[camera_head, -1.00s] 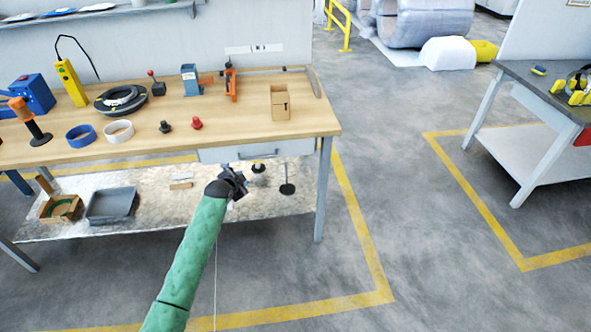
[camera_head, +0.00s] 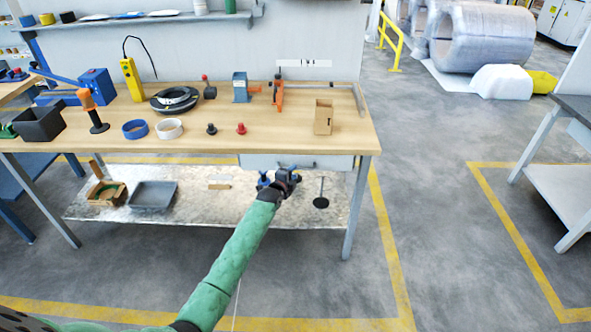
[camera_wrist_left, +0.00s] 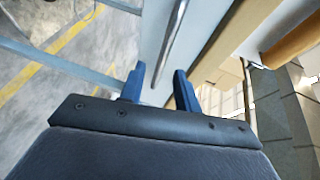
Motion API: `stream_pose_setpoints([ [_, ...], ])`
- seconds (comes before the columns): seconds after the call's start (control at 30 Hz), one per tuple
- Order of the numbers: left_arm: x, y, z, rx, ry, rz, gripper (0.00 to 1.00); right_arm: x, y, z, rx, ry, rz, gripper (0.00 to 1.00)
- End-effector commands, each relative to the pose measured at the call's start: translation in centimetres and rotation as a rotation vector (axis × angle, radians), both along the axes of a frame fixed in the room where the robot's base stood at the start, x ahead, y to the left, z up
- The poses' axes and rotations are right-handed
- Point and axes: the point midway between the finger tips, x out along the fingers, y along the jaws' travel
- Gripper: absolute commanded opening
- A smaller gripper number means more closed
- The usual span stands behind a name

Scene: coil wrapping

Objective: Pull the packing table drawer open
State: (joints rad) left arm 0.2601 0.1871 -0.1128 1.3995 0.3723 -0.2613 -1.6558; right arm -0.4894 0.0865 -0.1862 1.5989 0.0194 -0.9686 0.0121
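The packing table (camera_head: 200,146) has a pale grey-blue drawer front (camera_head: 325,163) under the right part of its wooden top. The drawer looks shut. My left gripper (camera_head: 274,180) is just in front of and below the drawer front, hiding part of it and the handle in the head view. In the left wrist view, its two blue fingers (camera_wrist_left: 160,84) are apart and empty. The silver bar handle (camera_wrist_left: 174,35) on the drawer front (camera_wrist_left: 153,28) runs toward the gap between the fingers; I cannot tell whether they touch it. My right gripper is not in view.
The tabletop holds a cardboard box (camera_head: 323,118), a black coil (camera_head: 174,99), and several tools. The lower shelf (camera_head: 240,210) carries a grey tray (camera_head: 153,195) and a black-based stand (camera_head: 321,202). Open floor (camera_head: 450,215) lies to the right.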

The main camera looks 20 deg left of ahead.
Motion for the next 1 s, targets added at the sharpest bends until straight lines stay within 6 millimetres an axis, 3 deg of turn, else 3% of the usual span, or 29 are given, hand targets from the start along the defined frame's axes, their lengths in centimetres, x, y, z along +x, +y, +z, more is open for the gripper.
stream_pose_setpoints([
  [0.3,2.8,-0.4,-0.5,-0.002,0.001,0.0,0.32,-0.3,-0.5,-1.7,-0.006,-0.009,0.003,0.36],
  [0.67,3.1,-0.4,-0.6,-0.001,0.0,0.0,0.32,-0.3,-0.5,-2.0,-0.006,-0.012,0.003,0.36],
  [0.83,3.1,-0.4,-0.6,-0.001,0.001,0.0,0.0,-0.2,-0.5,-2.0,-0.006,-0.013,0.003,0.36],
  [1.0,3.1,-0.4,-0.6,-0.001,0.001,0.0,0.0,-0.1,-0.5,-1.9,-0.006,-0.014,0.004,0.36],
])
